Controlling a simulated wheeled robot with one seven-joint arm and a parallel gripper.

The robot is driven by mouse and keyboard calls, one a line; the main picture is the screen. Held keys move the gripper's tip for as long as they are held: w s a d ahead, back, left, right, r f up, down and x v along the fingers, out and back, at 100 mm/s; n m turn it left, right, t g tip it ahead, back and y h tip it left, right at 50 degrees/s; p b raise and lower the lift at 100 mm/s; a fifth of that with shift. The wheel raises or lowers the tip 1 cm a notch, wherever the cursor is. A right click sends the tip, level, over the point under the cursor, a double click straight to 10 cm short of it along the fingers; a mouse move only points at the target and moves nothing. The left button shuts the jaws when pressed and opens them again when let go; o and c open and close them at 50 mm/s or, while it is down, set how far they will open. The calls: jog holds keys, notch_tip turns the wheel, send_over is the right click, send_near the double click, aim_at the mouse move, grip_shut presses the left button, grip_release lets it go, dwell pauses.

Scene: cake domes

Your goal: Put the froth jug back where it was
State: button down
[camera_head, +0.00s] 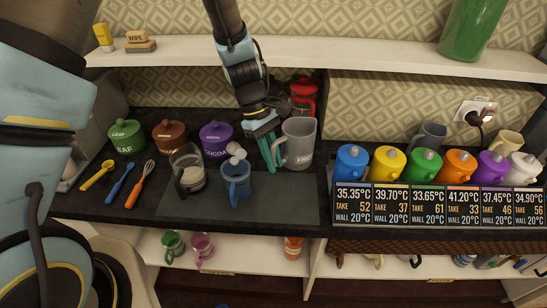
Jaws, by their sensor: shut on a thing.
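The froth jug (300,141) is a tall grey jug with white letters starting "FRO" on its side. It looks upright, near the back right of the dark mat (290,205). My gripper (270,158) comes down from above on its left side, with teal fingers shut on its handle. I cannot tell whether its base touches the counter or is slightly above it. The fingers hide part of the handle.
A blue mug (237,186) and a glass jug (188,176) with pale contents stand left of the froth jug. A red pot (304,92) is behind it. Lidded coloured pots (395,166) with temperature labels line the right. A shelf (350,54) runs above.

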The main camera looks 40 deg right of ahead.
jog(key=shift+f+b, duration=2.4)
jog(key=shift+f, duration=1.35)
jog(key=shift+f+b, duration=0.35)
jog(key=shift+f, duration=0.2)
jog(key=c, duration=1.2)
grip_release()
jog(key=shift+o, duration=0.5)
jog(key=shift+o, duration=0.9)
jog(key=shift+o, duration=0.2)
jog(key=o, duration=0.9)
